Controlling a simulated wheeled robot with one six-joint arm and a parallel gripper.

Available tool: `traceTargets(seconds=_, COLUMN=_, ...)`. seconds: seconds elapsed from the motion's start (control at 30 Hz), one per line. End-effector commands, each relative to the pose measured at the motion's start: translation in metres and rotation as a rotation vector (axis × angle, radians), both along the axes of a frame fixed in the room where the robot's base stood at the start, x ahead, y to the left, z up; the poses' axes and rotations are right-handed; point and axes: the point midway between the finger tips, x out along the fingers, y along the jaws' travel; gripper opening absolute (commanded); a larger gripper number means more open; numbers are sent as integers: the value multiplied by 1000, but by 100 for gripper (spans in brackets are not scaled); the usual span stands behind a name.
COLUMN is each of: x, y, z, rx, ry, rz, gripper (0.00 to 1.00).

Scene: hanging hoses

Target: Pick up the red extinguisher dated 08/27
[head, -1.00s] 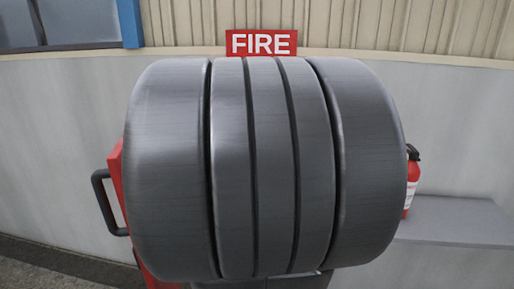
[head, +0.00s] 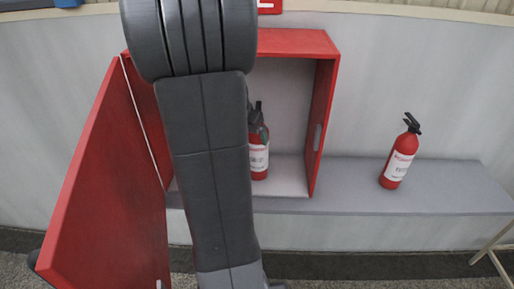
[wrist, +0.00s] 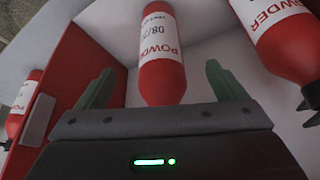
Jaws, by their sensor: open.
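My gripper (wrist: 160,78) is open, with its two green fingers apart. In the wrist view a red extinguisher (wrist: 162,82) stands out between and beyond the fingers. Its white label reads POWDER and a date starting 08/; the rest of the date is unclear. A second red POWDER extinguisher (wrist: 290,45) is at the right of that view, its date not readable. In the head view one red extinguisher (head: 259,160) shows inside the open red cabinet (head: 325,100), partly behind my arm.
Another red extinguisher (head: 400,160) stands on the grey shelf (head: 430,193), right of the cabinet; it also shows at the wrist view's left (wrist: 17,112). The cabinet door (head: 105,190) hangs open at left. The shelf between cabinet and that extinguisher is clear.

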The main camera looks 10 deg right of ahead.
Motion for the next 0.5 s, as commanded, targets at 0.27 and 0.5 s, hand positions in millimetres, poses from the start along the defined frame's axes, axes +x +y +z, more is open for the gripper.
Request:
traceTargets(seconds=0.27, x=18, y=-12, z=1, rx=-1, ry=-1, rz=1, gripper=91)
traceTargets(seconds=0.5, x=45, y=-31, z=2, rx=0, ry=1, rz=-2, gripper=91)
